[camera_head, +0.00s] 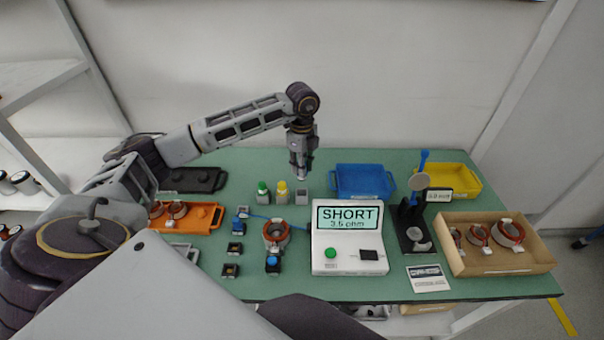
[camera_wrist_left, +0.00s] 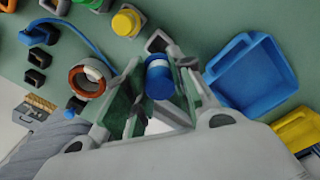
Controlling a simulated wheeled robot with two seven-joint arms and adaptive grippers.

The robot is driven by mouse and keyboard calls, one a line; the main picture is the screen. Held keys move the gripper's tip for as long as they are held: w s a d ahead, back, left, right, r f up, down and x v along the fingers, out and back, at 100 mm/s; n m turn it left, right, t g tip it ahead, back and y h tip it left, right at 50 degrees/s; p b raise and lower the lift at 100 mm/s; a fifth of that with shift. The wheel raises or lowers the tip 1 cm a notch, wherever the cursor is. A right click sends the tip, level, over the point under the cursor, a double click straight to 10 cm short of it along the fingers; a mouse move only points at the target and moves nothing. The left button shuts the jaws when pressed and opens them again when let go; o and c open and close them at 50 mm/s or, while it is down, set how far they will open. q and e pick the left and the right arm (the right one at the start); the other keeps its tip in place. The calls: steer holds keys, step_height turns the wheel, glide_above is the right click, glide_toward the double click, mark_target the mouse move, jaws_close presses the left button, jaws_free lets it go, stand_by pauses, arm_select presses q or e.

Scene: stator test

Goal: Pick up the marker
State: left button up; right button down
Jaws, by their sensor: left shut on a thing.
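My left gripper (camera_head: 301,172) hangs above the back middle of the green table. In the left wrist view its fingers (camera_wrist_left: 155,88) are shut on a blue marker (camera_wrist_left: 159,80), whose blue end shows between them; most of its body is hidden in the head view. A grey holder (camera_head: 302,197) stands empty below the gripper and also shows in the wrist view (camera_wrist_left: 158,42). A green-topped marker (camera_head: 263,187) and a yellow-topped marker (camera_head: 282,187) stand upright in holders to its left. My right gripper is not in view.
A blue tray (camera_head: 362,181) and a yellow tray (camera_head: 456,182) lie at the back right. A tester (camera_head: 348,262) reading SHORT stands at front centre beside a copper ring (camera_head: 276,233). A black stand (camera_head: 412,226) and a cardboard box (camera_head: 497,262) are right; an orange tray (camera_head: 193,220) is left.

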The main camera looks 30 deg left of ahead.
arm_select(q)
steer(key=shift+r, duration=0.2)
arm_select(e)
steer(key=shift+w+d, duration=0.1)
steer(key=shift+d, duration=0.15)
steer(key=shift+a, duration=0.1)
arm_select(q)
steer(key=shift+r, duration=0.2)
steer(key=shift+w+d+r+p, duration=0.1)
steer(key=shift+d+r+p, duration=0.05)
steer(key=shift+r+p, duration=0.2)
steer(key=shift+w+d+r+p, duration=0.1)
steer(key=shift+r+p, duration=0.1)
steer(key=shift+r, duration=0.15)
steer(key=shift+d+r, duration=0.15)
steer(key=shift+d+p, duration=0.1)
steer(key=shift+p, duration=0.2)
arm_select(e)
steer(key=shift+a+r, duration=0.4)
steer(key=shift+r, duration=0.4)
arm_select(q)
steer(key=shift+d+r, duration=0.1)
steer(key=shift+r, duration=0.05)
